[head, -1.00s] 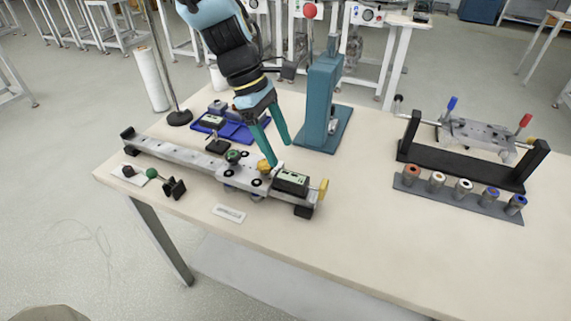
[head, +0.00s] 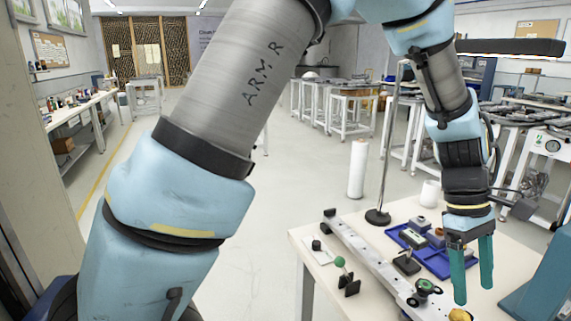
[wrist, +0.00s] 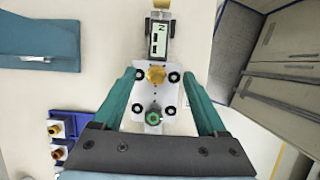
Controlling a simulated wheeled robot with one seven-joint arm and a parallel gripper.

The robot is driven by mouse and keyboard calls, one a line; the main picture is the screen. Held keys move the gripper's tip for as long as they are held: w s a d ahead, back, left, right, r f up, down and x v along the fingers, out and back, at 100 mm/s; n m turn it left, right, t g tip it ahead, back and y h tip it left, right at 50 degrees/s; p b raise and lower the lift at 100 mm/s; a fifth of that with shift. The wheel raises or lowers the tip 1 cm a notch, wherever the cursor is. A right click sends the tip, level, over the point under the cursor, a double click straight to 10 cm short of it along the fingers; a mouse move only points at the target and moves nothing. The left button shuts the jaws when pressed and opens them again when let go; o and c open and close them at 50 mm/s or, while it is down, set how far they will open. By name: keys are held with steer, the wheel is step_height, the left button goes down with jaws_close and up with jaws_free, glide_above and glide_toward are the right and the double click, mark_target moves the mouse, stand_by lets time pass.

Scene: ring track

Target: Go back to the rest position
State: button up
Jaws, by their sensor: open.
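My gripper (head: 474,285) has two teal fingers and hangs pointing down over the work table (head: 310,237). In the wrist view, the gripper (wrist: 157,76) is open, with nothing held between the fingers. Below it is a grey plate on the track (head: 372,258), with a gold knob (wrist: 156,76) and a green knob (wrist: 153,117). A small device with a display (wrist: 159,38) lies beyond the gold knob. My blue and grey arm fills much of the head view.
A blue tray (head: 433,262) with small parts lies beside the track. A thin upright stand (head: 385,170) and a teal fixture (head: 540,285) stand nearby. A green-topped part (head: 340,262) lies at the table's left. Open floor (head: 270,220) lies left of the table.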

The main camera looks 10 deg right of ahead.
steer(key=w+a+r+m+t, duration=0.1)
steer(key=w+a+m+t, duration=0.15)
steer(key=w+a, duration=1.8)
steer(key=s+a+m+t+y, duration=0.1)
steer(key=a+t, duration=0.2)
steer(key=a, duration=1.9)
steer(key=shift+a+r, duration=0.2)
steer(key=shift+a, duration=0.15)
steer(key=shift+m, duration=0.25)
